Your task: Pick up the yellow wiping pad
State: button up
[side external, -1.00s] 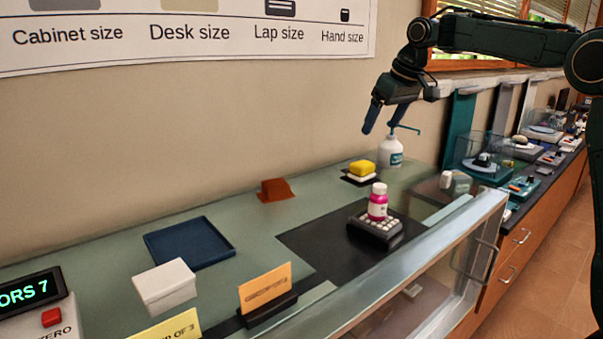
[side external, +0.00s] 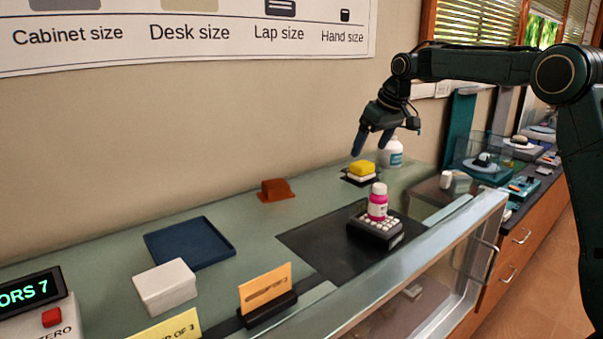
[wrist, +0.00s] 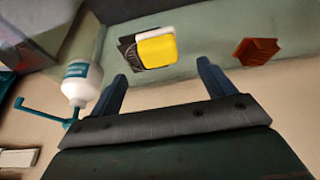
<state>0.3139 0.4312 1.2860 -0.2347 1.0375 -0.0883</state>
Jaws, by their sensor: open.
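The yellow wiping pad (side external: 362,167) lies on top of a white block (side external: 360,176), over a dark flat base (side external: 352,181), near the wall at the back of the counter. In the wrist view the yellow pad (wrist: 157,50) shows beyond the fingertips, roughly between them. My gripper (side external: 371,149) is open and empty, pointing down just above the pad and apart from it. In the wrist view its two blue fingers (wrist: 162,70) are spread wide.
A white pump bottle (side external: 392,158) stands just behind and right of the pad. A rust-coloured block (side external: 275,190) sits to its left. A blue tray (side external: 190,243) lies farther left.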

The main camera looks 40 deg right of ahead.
aim_at(363, 163)
jog(key=shift+x, duration=1.05)
jog(key=shift+f, duration=0.1)
jog(key=shift+x, duration=2.45)
jog(key=shift+c, duration=0.4)
jog(key=c, duration=1.1)
jog(key=shift+o, duration=0.2)
jog(key=shift+d+r, duration=0.1)
jog(key=shift+r, duration=4.9)
